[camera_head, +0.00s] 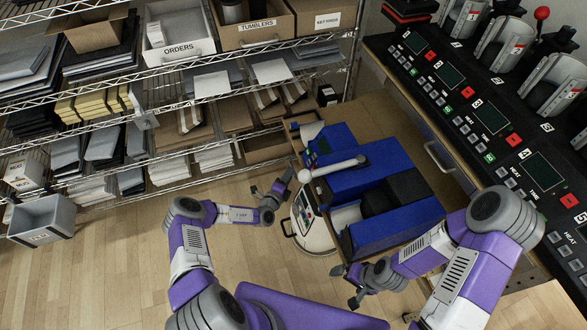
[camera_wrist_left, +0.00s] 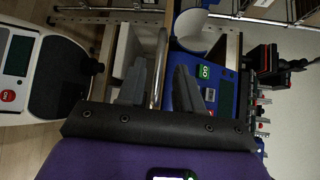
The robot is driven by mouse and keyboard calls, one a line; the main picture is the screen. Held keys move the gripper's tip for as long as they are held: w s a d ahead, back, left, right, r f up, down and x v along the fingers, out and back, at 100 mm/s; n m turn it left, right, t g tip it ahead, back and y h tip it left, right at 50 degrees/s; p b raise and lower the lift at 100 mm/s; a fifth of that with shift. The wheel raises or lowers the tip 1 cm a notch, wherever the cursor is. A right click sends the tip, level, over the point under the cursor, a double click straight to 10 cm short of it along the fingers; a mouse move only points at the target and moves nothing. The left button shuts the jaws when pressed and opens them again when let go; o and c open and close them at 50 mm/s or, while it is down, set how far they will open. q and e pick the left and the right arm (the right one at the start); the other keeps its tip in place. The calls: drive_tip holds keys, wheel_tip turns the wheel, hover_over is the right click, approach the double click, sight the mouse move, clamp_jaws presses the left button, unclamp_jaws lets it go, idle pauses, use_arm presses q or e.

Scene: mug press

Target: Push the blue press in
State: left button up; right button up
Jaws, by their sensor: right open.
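The blue press (camera_head: 345,180) lies on a pulled-out wooden drawer or shelf under the counter, with a pale round-ended lever (camera_head: 335,168) across its top. Its blue side with a green GO button (camera_wrist_left: 204,72) shows in the left wrist view. My left gripper (camera_head: 274,190) is at the left side of the press, near the drawer's edge. In the left wrist view, its fingers (camera_wrist_left: 157,86) are apart, with a metal bar between them; I cannot tell whether they touch it. My right gripper (camera_head: 347,284) is open and empty, near the drawer's front corner, below the press.
A white machine (camera_head: 312,222) with a dark pad stands on the floor beside the drawer. Wire shelves (camera_head: 200,95) with boxes and bins stand at the left. A black counter (camera_head: 470,110) with mug presses runs along the right. The wooden floor at lower left is clear.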

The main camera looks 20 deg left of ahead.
use_arm(q)
drive_tip(key=shift+b+x, duration=0.55)
drive_tip(key=shift+x, duration=1.8)
drive_tip(key=shift+f, duration=0.1)
clamp_jaws()
